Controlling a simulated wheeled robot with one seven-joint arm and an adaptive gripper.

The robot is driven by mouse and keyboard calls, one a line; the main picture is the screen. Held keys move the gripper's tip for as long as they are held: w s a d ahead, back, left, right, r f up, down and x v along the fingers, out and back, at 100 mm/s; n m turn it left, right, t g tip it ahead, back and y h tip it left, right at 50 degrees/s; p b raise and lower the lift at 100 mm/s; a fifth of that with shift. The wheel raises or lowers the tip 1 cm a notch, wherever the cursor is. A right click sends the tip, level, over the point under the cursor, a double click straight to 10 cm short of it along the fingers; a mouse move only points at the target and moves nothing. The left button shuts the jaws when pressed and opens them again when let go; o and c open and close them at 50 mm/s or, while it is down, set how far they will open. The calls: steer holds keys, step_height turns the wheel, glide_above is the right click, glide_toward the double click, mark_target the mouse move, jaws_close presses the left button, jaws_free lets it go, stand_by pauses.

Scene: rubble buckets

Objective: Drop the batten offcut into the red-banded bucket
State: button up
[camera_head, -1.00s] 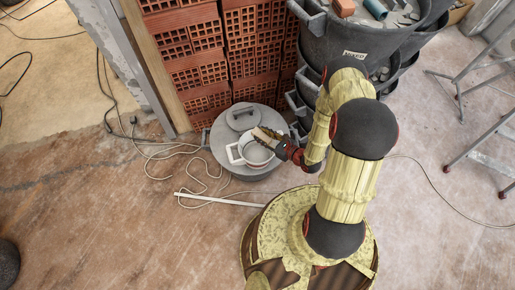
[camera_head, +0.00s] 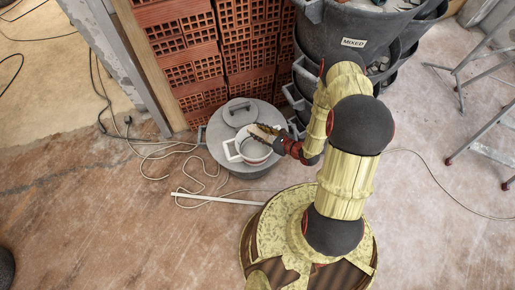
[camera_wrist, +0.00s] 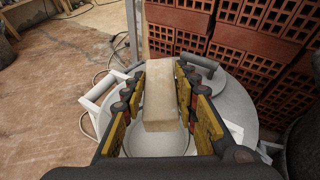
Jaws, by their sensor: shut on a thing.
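The batten offcut (camera_wrist: 158,95) is a pale wooden block held between the yellow-padded fingers of my gripper (camera_wrist: 157,110). In the head view my gripper (camera_head: 272,137) holds the offcut (camera_head: 259,131) above a small white bucket (camera_head: 238,158). In the wrist view this bucket (camera_wrist: 190,146) lies below the offcut, which hides part of its opening. A faint reddish trace shows on the bucket's side in the head view, too small to be sure it is a band. The bucket stands on a grey round lid (camera_head: 221,150).
Red hollow bricks (camera_head: 195,65) are stacked behind the lid. Large dark buckets, one labelled MIXED (camera_head: 353,43), stand at the back right with rubble. Cables (camera_head: 160,150) and a white strip (camera_head: 225,200) lie on the floor. A metal stepladder (camera_head: 470,130) stands at the right.

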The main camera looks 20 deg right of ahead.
steer(key=o, duration=1.2)
steer(key=shift+o, duration=0.2)
steer(key=v, duration=1.2)
